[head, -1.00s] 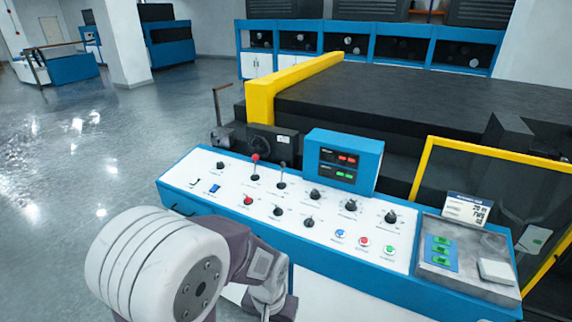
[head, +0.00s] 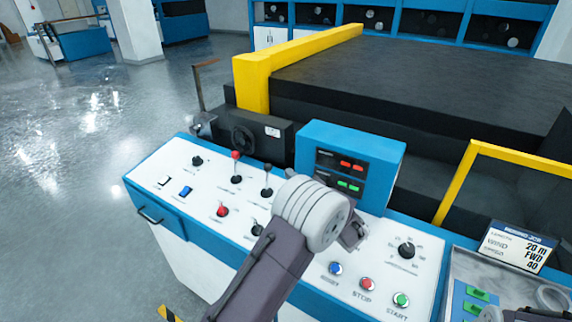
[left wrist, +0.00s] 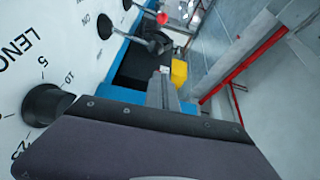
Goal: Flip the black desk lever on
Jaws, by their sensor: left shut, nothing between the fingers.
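The black desk lever (head: 267,180) stands on the white sloped control panel (head: 160,208), to the right of a red-topped lever (head: 236,167). Both stand up from the panel; I cannot tell whether the black one is on or off. My left gripper (head: 356,236) is over the panel, right of the black lever and apart from it, partly hidden behind my white wrist joint. It is shut and empty. In the left wrist view its grey fingers (left wrist: 161,93) point along the panel, beside a black dial (left wrist: 45,104).
A blue display box (head: 350,165) rises behind the panel near my left gripper. Black knobs, a red switch (head: 222,211) and blue, red and green buttons (head: 367,284) surround it. A yellow-framed machine (head: 252,85) stands behind. A job card (head: 516,247) is at right.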

